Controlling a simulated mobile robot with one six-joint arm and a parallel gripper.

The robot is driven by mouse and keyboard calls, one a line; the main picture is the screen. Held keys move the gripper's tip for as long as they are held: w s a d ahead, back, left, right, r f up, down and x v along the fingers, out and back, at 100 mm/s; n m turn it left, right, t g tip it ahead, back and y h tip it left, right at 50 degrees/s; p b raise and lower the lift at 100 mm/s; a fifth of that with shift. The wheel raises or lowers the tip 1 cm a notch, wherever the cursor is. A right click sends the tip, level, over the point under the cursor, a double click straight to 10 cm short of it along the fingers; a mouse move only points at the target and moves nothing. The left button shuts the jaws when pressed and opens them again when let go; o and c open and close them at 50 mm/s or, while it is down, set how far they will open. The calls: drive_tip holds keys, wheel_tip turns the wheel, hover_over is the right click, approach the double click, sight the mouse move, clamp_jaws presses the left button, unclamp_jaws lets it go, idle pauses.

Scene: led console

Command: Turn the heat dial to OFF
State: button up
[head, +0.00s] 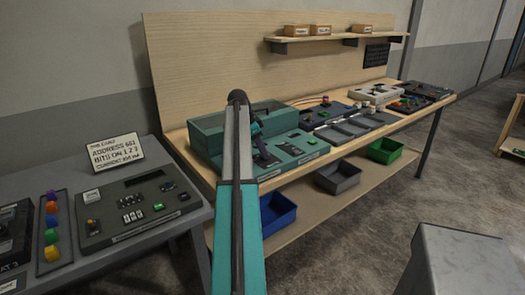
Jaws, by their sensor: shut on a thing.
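My gripper (267,160) is small and dark in the head view, at the end of my arm, low over the teal console (288,155) on the wooden bench. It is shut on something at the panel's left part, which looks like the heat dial. The dial itself is hidden by the gripper and my arm, so its pointer and the OFF mark cannot be read. A green button and small labels show on the panel to the right of the gripper.
Grey modules (345,130) fill the bench to the right. Blue (278,212), grey (338,177) and green (386,150) bins sit below. A grey table (165,245) with a dark console (140,205) is at left.

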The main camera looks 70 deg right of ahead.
drive_tip(key=n, duration=0.1)
drive_tip(key=n+t, duration=0.1)
drive_tip(key=n+h, duration=0.1)
drive_tip(key=n, duration=0.1)
drive_tip(key=shift+s+a, duration=0.15)
drive_tip(key=shift+a, duration=0.1)
drive_tip(key=n+t, duration=0.1)
drive_tip(key=n, duration=0.1)
drive_tip(key=n+t+p, duration=0.1)
drive_tip(key=n, duration=0.2)
drive_tip(key=shift+s+h, duration=0.2)
drive_tip(key=shift+h, duration=0.1)
drive_tip(key=n, duration=0.2)
drive_tip(key=n+t+p, duration=0.1)
drive_tip(key=n, duration=0.1)
drive_tip(key=shift+s+d+t, duration=0.1)
drive_tip(key=shift+t, duration=0.2)
drive_tip(key=shift+s+n+t+p, duration=0.1)
drive_tip(key=shift+n+t+p, duration=0.45)
drive_tip(key=shift+n, duration=1.65)
drive_tip(key=shift+t+y, duration=0.25)
drive_tip(key=shift+y, duration=0.15)
drive_tip(key=o, duration=1)
drive_tip(key=shift+o, duration=0.2)
drive_tip(key=shift+b, duration=0.3)
drive_tip(key=b+v, duration=0.2)
drive_tip(key=v, duration=1.1)
drive_tip(key=shift+r, duration=0.35)
